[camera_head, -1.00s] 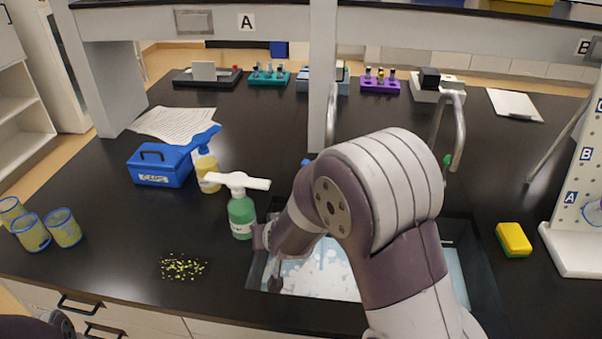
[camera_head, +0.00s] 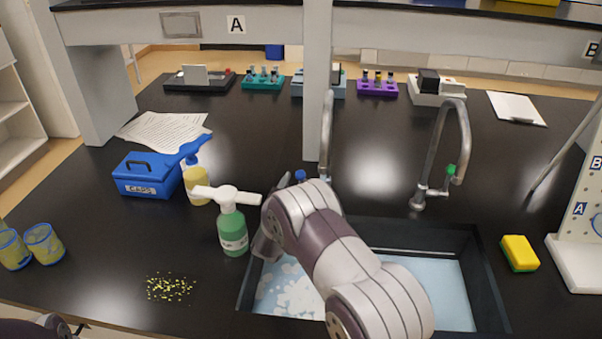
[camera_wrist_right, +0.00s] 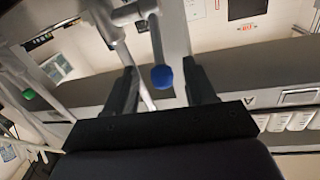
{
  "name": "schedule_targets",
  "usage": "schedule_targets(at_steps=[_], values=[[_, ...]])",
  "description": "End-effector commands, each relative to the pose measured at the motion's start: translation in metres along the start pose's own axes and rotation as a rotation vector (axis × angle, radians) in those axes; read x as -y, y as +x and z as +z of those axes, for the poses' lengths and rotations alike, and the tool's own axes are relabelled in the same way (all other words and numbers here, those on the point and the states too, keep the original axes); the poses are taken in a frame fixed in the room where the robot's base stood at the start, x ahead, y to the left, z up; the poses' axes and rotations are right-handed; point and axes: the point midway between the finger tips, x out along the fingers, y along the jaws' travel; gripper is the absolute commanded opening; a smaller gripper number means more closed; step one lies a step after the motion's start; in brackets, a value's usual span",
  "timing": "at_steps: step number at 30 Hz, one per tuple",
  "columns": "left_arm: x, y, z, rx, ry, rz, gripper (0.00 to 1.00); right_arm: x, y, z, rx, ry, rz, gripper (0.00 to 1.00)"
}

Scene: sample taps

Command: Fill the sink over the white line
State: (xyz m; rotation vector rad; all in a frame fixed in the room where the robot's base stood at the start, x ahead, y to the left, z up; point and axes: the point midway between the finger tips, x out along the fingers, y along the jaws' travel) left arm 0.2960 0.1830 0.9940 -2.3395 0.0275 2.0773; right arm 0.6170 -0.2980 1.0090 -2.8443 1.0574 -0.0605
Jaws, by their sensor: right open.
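The sink (camera_head: 484,270) is a dark basin at the front, holding pale blue water (camera_head: 440,285) with white foam on its left side. I cannot make out the white line. The left tap (camera_head: 326,125) has a blue knob (camera_head: 300,175), which also shows in the wrist view (camera_wrist_right: 162,77). The right tap (camera_head: 434,150) has a green knob (camera_head: 451,170). My right gripper (camera_wrist_right: 162,88) is open, with its two fingers on either side of the blue knob in the wrist view; contact cannot be told. My arm hides part of the sink. My left gripper is out of view.
A green spray bottle (camera_head: 232,232) stands just left of my right arm, with a yellow bottle (camera_head: 197,185) and blue box (camera_head: 147,175) behind it. A yellow sponge (camera_head: 519,252) lies right of the sink. A shelf post (camera_head: 317,80) rises behind the left tap.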

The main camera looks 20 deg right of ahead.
Motion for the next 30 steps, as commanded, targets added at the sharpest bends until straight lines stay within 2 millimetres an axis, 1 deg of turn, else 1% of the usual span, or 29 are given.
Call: schedule_targets(at_steps=[1,3,6,9,15,16,17,18,20,21,26,30], values=[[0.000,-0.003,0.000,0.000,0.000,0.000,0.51,-0.001,0.010,-0.002,-0.001,0.001,0.003,0.55],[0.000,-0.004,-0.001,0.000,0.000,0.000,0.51,-0.001,0.021,-0.001,-0.001,0.001,0.001,0.55],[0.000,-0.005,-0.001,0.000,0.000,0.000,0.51,0.000,0.031,0.000,0.001,0.000,0.000,0.55],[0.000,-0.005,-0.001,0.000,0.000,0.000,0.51,0.000,0.035,0.000,0.000,0.000,-0.001,0.55],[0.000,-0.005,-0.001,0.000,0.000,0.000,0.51,0.000,0.035,0.000,0.000,0.000,-0.002,0.55],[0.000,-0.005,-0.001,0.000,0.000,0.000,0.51,0.000,0.035,0.000,0.000,0.000,-0.001,0.48],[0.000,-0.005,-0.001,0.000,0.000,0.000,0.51,0.000,0.035,0.000,0.000,0.000,-0.002,0.39],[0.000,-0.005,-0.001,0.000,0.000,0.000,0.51,0.000,0.035,0.000,0.000,0.000,-0.002,0.26],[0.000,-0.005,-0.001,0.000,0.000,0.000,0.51,0.000,0.035,0.000,0.000,0.000,-0.002,0.06],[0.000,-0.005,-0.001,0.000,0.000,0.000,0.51,0.000,0.035,0.000,0.000,0.000,-0.001,0.00],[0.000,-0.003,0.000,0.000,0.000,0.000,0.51,0.000,0.035,0.001,-0.003,0.001,-0.002,0.00],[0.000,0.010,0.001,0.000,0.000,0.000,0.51,-0.001,0.033,0.007,-0.031,0.006,-0.005,0.00]])
